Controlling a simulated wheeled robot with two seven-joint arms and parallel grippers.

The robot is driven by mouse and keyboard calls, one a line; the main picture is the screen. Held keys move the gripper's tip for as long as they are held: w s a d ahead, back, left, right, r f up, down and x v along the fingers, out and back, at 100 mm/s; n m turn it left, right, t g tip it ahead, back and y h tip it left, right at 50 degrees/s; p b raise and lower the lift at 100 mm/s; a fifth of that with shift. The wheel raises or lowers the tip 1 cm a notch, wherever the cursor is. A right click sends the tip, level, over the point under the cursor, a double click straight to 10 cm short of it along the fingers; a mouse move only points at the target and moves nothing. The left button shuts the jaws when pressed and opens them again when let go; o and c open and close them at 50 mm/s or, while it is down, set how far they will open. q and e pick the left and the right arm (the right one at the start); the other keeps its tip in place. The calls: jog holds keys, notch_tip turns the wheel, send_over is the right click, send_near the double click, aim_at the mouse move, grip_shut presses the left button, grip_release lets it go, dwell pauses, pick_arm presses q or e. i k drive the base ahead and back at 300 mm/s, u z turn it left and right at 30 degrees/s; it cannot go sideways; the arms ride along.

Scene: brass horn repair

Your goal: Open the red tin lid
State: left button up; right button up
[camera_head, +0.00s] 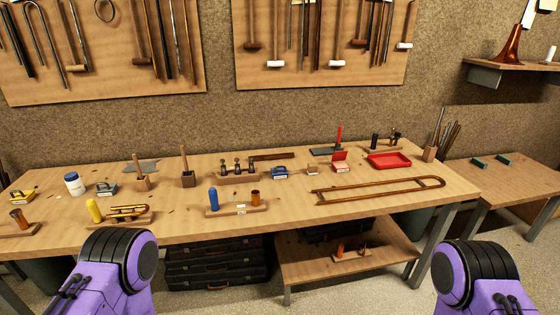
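The red tin (341,167) is small and stands on the workbench, right of centre, with a pale label on its front. A red panel (340,156) rises at its back and looks like its lid standing up, but it is too small to be sure. Only purple and black parts of my two arms show at the bottom left and bottom right. Neither gripper is in view, and both visible arm parts are well apart from the tin.
A red tray (389,160) lies right of the tin, and a small wooden block (312,169) left of it. A blue tin (279,173) stands further left. A brass slide (378,190) lies in front. The bench (300,222) has bare room along its front edge.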

aim_at(337, 156)
jog(key=z, duration=0.95)
jog(key=i, duration=1.45)
jog(key=u, duration=0.65)
